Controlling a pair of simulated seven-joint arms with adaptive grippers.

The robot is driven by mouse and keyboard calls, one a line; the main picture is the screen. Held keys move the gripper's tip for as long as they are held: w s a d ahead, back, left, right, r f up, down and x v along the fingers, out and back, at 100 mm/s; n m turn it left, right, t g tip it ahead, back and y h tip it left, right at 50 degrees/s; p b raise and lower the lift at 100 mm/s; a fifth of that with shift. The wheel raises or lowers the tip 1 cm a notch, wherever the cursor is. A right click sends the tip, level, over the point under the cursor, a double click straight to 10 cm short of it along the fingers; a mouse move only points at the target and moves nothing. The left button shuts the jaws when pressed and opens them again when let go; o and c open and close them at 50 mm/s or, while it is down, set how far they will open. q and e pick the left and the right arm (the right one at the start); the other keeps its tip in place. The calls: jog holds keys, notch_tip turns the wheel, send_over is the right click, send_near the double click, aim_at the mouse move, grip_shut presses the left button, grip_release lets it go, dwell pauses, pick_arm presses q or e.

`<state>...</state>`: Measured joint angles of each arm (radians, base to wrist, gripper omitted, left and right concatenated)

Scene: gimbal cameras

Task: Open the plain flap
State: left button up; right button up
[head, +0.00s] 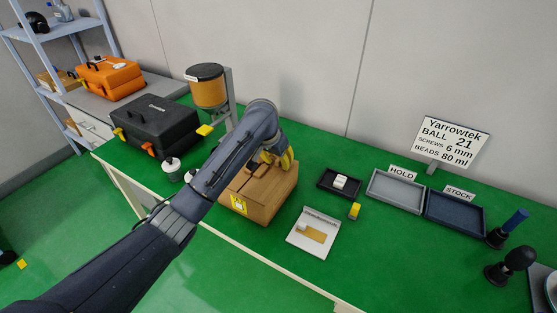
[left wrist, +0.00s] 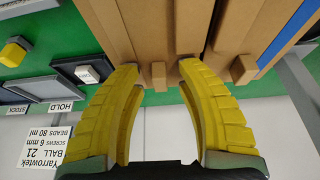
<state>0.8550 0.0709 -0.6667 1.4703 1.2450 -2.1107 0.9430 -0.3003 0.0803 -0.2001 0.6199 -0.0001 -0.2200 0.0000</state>
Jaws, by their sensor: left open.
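A brown cardboard box (head: 257,208) with a yellow label on its front stands on the green table, its top seemingly closed. My left gripper (head: 278,160) is at the box's far upper edge, partly hidden by my own arm. In the left wrist view the open yellow fingers of my left gripper (left wrist: 160,72) point at the box (left wrist: 145,25). A small cardboard tab (left wrist: 158,76) lies between the fingertips; I cannot tell whether they touch it. Another tab (left wrist: 243,68) sits to its right. A blue strip (left wrist: 287,35) shows farther right.
A white sheet (head: 313,233) lies right of the box, with a small black tray (head: 322,187) behind it. Grey (head: 375,197) and dark blue (head: 455,228) trays stand farther right. A black case (head: 155,124) and an orange-filled dispenser (head: 208,92) stand to the left.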

pick_arm(q)
jog(key=shift+o, duration=0.2)
grip_shut()
jog(key=shift+d+r, duration=0.15)
dwell(0.5)
